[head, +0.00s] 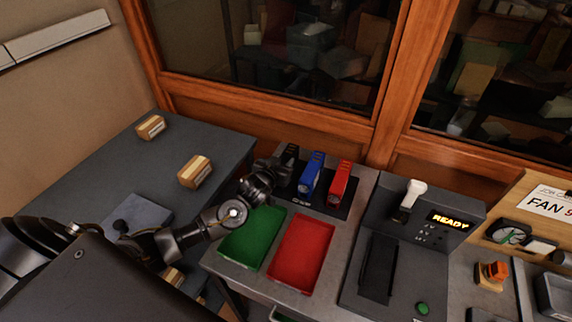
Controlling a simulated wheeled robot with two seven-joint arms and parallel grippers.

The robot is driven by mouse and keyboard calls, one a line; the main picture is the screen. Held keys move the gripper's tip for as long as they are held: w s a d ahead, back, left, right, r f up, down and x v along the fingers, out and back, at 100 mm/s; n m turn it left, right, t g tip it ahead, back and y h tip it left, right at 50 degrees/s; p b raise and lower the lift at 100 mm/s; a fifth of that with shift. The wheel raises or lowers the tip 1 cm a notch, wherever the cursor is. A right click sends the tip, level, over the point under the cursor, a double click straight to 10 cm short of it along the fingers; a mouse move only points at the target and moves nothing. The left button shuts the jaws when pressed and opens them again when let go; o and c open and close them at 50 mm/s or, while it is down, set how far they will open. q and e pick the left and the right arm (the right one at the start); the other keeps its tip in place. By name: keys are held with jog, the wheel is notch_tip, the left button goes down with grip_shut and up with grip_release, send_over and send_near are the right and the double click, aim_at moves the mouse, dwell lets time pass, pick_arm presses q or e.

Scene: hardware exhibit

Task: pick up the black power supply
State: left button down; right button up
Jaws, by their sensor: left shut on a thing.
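The black power supply (291,152) stands at the left end of a row on a dark base (333,206), left of a blue unit (312,174) and a red unit (340,183). My left gripper (280,169) reaches it from the front left and is shut on it. The dark fingers and the dark supply blend, so the exact grip is hard to see. The gripper hides the supply's lower part, and I cannot tell whether it still touches the base. My right gripper is not in view.
A green tray (250,240) and a red tray (301,252) lie in front of the row, with my left arm over the green one's left edge. A console (425,255) with a "READY" display stands right. Wood-framed windows rise behind.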

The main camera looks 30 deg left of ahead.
pick_arm(q)
jog(key=shift+r, duration=0.2)
jog(key=shift+r, duration=0.2)
notch_tip(320, 180, up, 2)
jog(key=shift+w+r+b, duration=0.1)
jog(key=shift+b, duration=0.5)
jog(key=s+d+r+p, duration=0.3)
jog(key=s+d+r, duration=0.4)
jog(key=s+r, duration=0.3)
jog(key=shift+s+d, duration=0.25)
jog(key=shift+s, duration=0.7)
